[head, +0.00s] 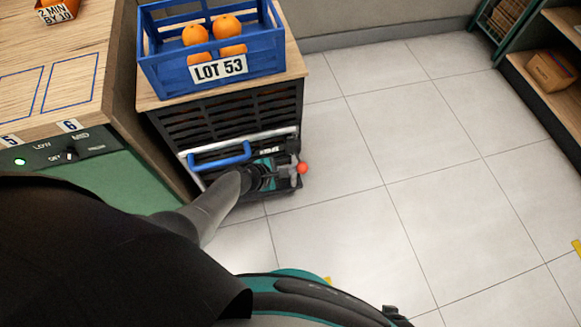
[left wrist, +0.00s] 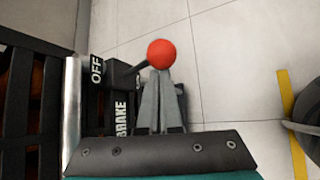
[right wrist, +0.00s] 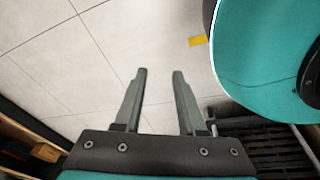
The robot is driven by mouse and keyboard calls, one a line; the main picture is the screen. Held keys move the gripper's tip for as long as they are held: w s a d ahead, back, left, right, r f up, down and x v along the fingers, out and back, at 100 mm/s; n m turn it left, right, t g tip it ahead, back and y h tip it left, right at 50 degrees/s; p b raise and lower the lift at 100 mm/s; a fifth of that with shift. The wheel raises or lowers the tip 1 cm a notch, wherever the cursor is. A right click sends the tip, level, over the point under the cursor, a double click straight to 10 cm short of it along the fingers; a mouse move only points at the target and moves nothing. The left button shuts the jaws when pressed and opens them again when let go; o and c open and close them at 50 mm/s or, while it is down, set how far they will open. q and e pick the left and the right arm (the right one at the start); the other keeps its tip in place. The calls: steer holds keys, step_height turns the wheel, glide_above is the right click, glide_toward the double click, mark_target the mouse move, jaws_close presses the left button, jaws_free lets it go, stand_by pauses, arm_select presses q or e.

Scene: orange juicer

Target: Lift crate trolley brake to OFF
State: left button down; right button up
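The crate trolley (head: 225,120) stands beside the counter with a blue handle (head: 220,155) on its front. Its brake lever ends in a red ball knob (head: 303,168), which shows large in the left wrist view (left wrist: 161,53). A dark rod runs from the knob toward the panel marked BRAKE (left wrist: 121,118), near the OFF label (left wrist: 96,69). My left gripper (left wrist: 161,75) has its fingers close together, with the tips right at the knob's underside. I cannot tell whether they touch it. My right gripper (right wrist: 159,72) is open and empty above the floor.
A blue crate (head: 215,70) labelled LOT 53, with oranges, sits on the trolley top. The counter (head: 50,100) with a control panel is at left. Shelving (head: 545,100) stands at far right. The tiled floor between is clear.

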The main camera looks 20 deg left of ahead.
arm_select(q)
steer(key=shift+w+d+r, duration=0.1)
steer(key=shift+d+r, duration=0.05)
steer(key=shift+d, duration=0.1)
arm_select(e)
steer(key=shift+s, duration=0.15)
arm_select(q)
steer(key=p+v, duration=0.8)
steer(key=v, duration=0.7)
steer(key=shift+a+p, duration=0.3)
steer(key=shift+p, duration=0.1)
arm_select(e)
steer(key=s+a+r+g, duration=0.1)
steer(key=s+a+r, duration=0.2)
steer(key=s+r, duration=0.3)
steer(key=s, duration=0.2)
steer(key=shift+s+r, duration=0.3)
steer(key=shift+r, duration=0.05)
arm_select(q)
steer(key=shift+s, duration=0.25)
arm_select(e)
steer(key=shift+a, duration=0.1)
